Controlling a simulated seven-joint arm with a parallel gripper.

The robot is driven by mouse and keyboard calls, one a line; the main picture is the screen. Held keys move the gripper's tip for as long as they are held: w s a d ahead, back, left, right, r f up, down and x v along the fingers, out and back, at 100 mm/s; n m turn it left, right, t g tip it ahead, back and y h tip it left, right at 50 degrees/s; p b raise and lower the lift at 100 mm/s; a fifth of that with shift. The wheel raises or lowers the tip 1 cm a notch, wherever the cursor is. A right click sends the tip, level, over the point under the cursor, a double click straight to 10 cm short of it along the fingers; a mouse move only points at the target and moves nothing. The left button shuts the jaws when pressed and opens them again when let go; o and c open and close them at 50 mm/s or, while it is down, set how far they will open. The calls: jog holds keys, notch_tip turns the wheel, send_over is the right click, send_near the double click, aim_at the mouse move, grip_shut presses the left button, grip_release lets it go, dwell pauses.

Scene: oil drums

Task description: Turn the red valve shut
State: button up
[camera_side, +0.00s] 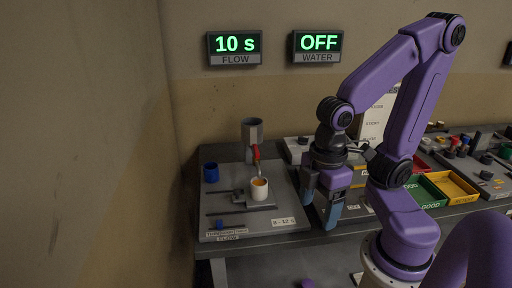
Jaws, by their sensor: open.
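The red valve (256,152) is a small red lever just below a grey metal vessel (253,131) at the back of a grey board. Its exact angle is too small to tell. A white cup (260,191) with orange contents stands below it. My gripper (320,206) points down with its two blue fingers apart and nothing between them. It is to the right of the valve and the cup, near the board's right edge, and touches neither.
A blue cup (211,173) stands on the left of the board (222,200). Wall displays read "10 s" flow (235,47) and "OFF" water (318,45). Green and yellow trays (450,186) and several small parts lie to the right. A wall closes the left side.

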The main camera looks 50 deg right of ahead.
jog(key=w+r+m, duration=0.1)
jog(key=w+r, duration=0.4)
jog(key=w, duration=0.6)
notch_tip(320, 180, up, 8)
jog(key=m, duration=0.2)
send_over(256, 148)
notch_tip(256, 148, down, 17)
jog(key=shift+a+f, duration=0.1)
jog(key=shift+f, duration=0.1)
jog(key=c, duration=0.8)
